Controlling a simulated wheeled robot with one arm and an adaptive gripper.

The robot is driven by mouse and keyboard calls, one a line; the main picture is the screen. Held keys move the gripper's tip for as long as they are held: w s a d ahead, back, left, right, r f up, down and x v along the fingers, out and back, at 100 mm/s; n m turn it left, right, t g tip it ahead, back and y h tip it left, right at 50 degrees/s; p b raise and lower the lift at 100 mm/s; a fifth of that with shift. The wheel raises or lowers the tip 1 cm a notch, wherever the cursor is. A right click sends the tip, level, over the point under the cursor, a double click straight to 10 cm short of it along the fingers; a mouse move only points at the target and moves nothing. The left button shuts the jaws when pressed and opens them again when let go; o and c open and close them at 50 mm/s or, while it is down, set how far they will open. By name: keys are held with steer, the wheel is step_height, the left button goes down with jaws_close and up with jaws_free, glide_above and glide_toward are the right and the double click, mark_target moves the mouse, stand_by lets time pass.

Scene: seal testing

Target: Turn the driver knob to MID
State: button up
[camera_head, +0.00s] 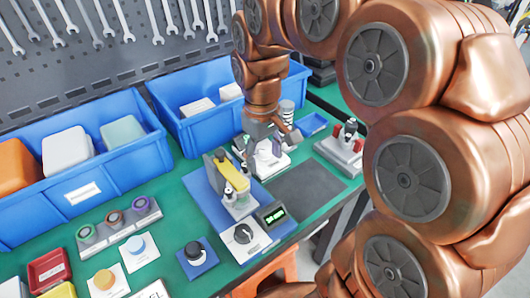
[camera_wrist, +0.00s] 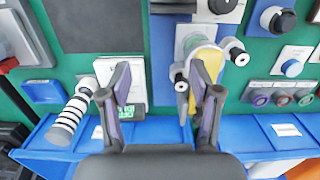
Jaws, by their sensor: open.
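A black dial with a white pointer, likely the driver knob (camera_head: 243,234), sits on a white plate at the front of a blue base. Its markings are too small to read. In the wrist view part of this knob (camera_wrist: 222,4) shows at the top edge. A second black knob (camera_head: 194,251) stands on a separate small blue plate to its left; it is also in the wrist view (camera_wrist: 279,19). My gripper (camera_head: 270,147) is open and empty, over the back of the bench by a white device, away from both knobs. Its spread fingers (camera_wrist: 160,80) show in the wrist view.
A yellow-and-grey press (camera_head: 224,175) stands on the blue base (camera_head: 210,208) behind the dial, beside a green display (camera_head: 273,213). Coloured buttons lie left. Blue bins (camera_head: 75,205) line the back. A dark mat (camera_head: 308,182) to the right is clear.

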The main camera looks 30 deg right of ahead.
steer(key=b, duration=0.3)
glide_above(265, 150)
steer(key=shift+n+t, duration=0.4)
steer(key=f, duration=0.4)
steer(key=shift+s+a, duration=0.15)
steer(key=shift+a, duration=0.05)
steer(key=shift+d+f+p, duration=0.15)
steer(key=shift+f+p, duration=0.2)
steer(key=shift+f, duration=3.6)
steer(key=c, duration=1.1)
steer(key=shift+c, duration=0.2)
